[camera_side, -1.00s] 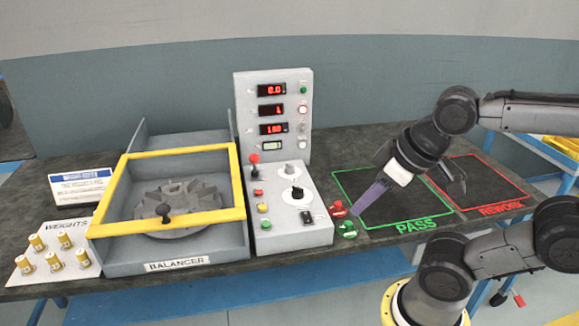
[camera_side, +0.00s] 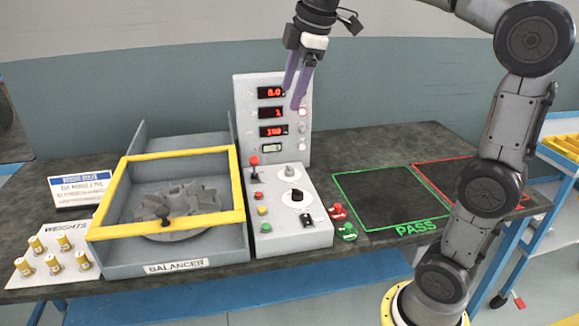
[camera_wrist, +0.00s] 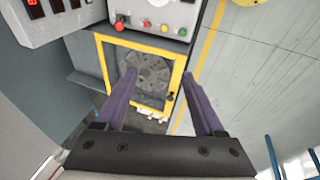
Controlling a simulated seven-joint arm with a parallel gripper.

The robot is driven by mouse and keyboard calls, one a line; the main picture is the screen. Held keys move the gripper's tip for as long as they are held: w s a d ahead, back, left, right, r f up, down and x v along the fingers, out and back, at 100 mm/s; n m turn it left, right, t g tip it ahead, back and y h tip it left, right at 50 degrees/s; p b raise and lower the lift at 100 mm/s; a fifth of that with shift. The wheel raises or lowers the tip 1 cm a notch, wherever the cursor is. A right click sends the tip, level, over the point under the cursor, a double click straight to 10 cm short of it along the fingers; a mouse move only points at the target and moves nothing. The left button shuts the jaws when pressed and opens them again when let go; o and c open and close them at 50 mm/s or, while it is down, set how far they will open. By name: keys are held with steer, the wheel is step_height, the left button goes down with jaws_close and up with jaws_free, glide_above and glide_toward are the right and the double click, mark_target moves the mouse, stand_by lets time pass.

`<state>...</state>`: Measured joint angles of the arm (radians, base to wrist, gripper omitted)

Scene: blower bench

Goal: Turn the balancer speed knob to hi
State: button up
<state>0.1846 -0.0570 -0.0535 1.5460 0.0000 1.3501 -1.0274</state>
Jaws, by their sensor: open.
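The balancer's grey control box (camera_side: 275,235) stands right of the yellow-framed balancer (camera_side: 125,205). Its sloped top carries a black knob (camera_side: 297,195) on a white dial and a pale grey knob (camera_side: 289,171) behind it. Their labels are too small to read, so I cannot tell which is speed or where it points. My gripper (camera_side: 293,96) is open and empty, its purple fingers high above the box, in front of the display column in the side view. In the wrist view, my gripper (camera_wrist: 159,73) frames the balancer; the box (camera_wrist: 150,12) is at the top edge, its knobs mostly cut off.
A red-topped lever (camera_side: 254,165) and several coloured buttons share the box. The display column (camera_side: 244,110) rises behind it. Red and green stamp-like pieces (camera_side: 346,230) lie to its right, before the empty PASS area (camera_side: 385,198). Brass weights (camera_side: 54,264) stand at left.

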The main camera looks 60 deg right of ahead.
steer(key=w+d+f+n+g, duration=0.1)
steer(key=w+d+f, duration=0.2)
steer(key=w+d, duration=0.5)
steer(key=m+g, duration=0.2)
steer(key=g, duration=0.1)
glide_above(289, 166)
step_height(289, 166, down, 18)
steer(key=shift+y, duration=0.4)
step_height(289, 166, down, 14)
steer(key=shift+r, duration=0.15)
jaws_close()
